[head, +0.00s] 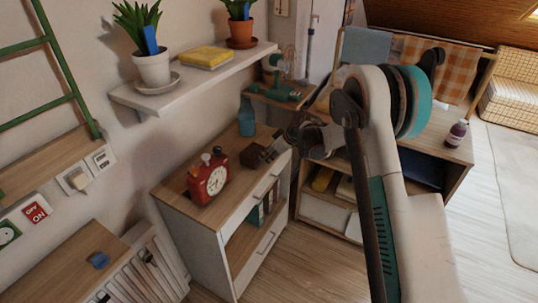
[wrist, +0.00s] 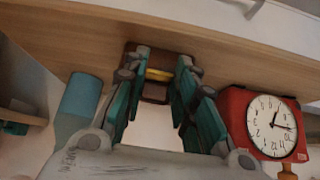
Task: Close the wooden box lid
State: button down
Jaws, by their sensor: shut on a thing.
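The small dark brown wooden box (head: 254,156) stands on top of the white cabinet, between the red clock and the blue bottle. My gripper (head: 270,154) reaches it from the right in the head view and partly covers it. In the wrist view, my gripper's two green fingers (wrist: 162,62) stand apart, with the brown box (wrist: 155,92) between their tips. A yellow strip (wrist: 159,75) shows across the box there. My gripper is shut on the box; which part it holds is unclear. I cannot tell the lid's position, as the fingers hide much of the box.
The red clock (head: 207,178) stands close to the left of the box, and also shows in the wrist view (wrist: 262,122). The blue bottle (head: 246,117) stands behind it. A white shelf (head: 195,90) with plants hangs above. The cabinet's front top is clear.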

jog(key=shift+s+f, duration=0.1)
jog(key=shift+f, duration=0.2)
jog(key=c, duration=1.5)
grip_release()
jog(key=shift+o, duration=1.1)
jog(key=shift+w+a, duration=0.1)
jog(key=shift+w, duration=0.1)
jog(key=shift+r, duration=0.15)
jog(key=v, duration=1.1)
jog(key=shift+d+r, duration=0.2)
jog(key=shift+r, duration=0.1)
jog(key=shift+s, duration=0.15)
